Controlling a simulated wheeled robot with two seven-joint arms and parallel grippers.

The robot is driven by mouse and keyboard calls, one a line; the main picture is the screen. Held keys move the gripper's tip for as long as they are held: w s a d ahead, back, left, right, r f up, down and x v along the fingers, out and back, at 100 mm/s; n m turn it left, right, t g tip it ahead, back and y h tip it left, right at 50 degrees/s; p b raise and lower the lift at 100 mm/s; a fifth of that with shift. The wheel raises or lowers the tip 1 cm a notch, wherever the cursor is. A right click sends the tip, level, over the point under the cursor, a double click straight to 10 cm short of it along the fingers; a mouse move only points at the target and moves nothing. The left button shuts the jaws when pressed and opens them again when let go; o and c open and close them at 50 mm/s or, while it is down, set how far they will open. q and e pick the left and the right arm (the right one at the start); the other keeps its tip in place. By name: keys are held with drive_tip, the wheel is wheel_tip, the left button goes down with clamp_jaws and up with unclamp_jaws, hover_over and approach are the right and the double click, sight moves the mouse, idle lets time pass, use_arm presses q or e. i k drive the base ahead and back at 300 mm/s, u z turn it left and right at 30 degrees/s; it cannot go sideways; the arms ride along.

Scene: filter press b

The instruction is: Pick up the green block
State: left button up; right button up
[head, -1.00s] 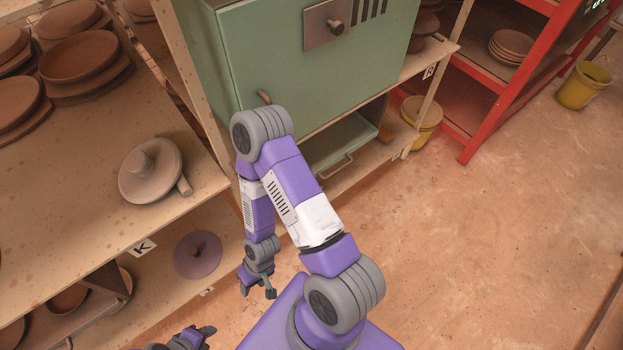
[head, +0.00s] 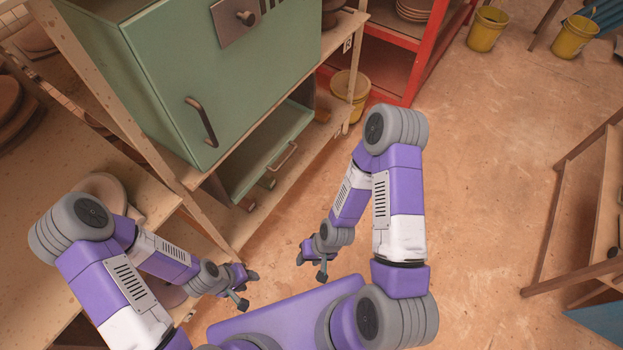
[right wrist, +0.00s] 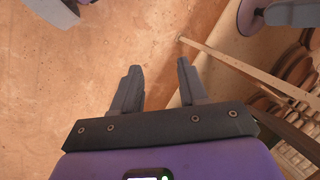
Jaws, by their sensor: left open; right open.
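No green block shows in either view. My left gripper (head: 247,288) is open and empty in the head view, low in front of the shelving. My right gripper (head: 311,268) is open and empty to the right of it, above the bare floor. In the right wrist view the two fingers of the right gripper (right wrist: 158,85) stand apart with only floor behind them.
A green cabinet (head: 165,85) with a dark handle stands on the wooden shelving, with an open green drawer (head: 262,150) below. A red rack (head: 429,55), yellow buckets (head: 487,30) and a wooden stand (head: 583,200) are further right. The floor (head: 480,180) between is clear.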

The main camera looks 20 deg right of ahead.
sight(267, 184)
drive_tip(key=u, duration=3.55)
drive_tip(key=k, duration=1.25)
drive_tip(key=z, duration=2)
drive_tip(key=i, duration=0.5)
drive_tip(key=u, duration=0.1)
